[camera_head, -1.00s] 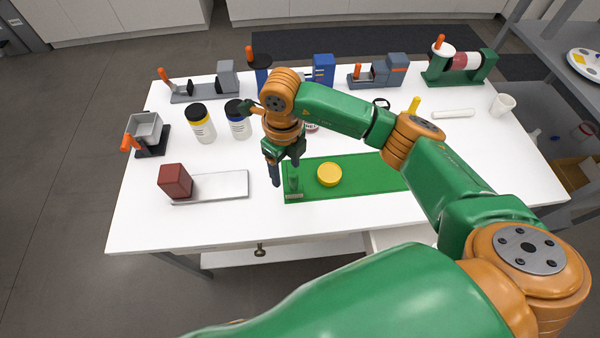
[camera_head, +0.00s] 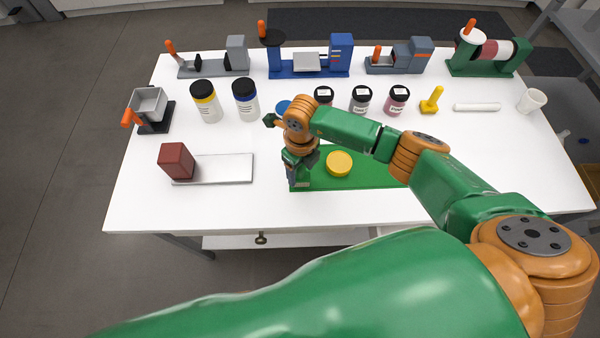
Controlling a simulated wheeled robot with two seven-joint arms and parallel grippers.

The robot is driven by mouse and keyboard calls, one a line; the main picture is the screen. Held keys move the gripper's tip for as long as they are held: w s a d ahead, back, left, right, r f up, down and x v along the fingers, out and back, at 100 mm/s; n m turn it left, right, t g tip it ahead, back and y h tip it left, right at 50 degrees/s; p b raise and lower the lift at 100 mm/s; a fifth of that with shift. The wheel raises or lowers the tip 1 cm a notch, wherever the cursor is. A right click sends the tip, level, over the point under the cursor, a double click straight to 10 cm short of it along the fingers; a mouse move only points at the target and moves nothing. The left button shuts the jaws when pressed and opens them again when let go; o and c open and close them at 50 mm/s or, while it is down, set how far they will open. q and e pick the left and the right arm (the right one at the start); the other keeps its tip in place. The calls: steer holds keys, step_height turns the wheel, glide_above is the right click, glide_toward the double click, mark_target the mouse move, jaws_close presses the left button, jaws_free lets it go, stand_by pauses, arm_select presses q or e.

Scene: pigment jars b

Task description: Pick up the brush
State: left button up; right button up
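I cannot pick out a brush for certain. A green board (camera_head: 372,172) lies at the front middle of the white table, with a round yellow disc (camera_head: 339,163) on it. In the earlier frame a small upright green piece with a pale lower edge stands at the board's left end; my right gripper now largely covers that spot. My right gripper (camera_head: 298,177) points down, low over the left end of the board. Its fingertips blend with what is behind them, so I cannot see whether they hold anything. My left gripper is out of view.
A dark red block (camera_head: 175,161) stands at a metal plate (camera_head: 225,168) on the left. Several jars stand behind, including a yellow-banded one (camera_head: 206,102). A yellow tool (camera_head: 432,100), white rod (camera_head: 477,107) and white cup (camera_head: 531,101) are at right. Devices line the back.

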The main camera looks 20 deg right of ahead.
jaws_close()
steer(key=shift+r, duration=0.1)
steer(key=shift+r, duration=0.35)
steer(key=s+a+r+b, duration=0.3)
steer(key=s+a+r, duration=0.5)
steer(key=a+r, duration=0.3)
steer(key=shift+a+r+b, duration=0.2)
steer(key=shift+r+b, duration=0.15)
steer(key=shift+r, duration=0.2)
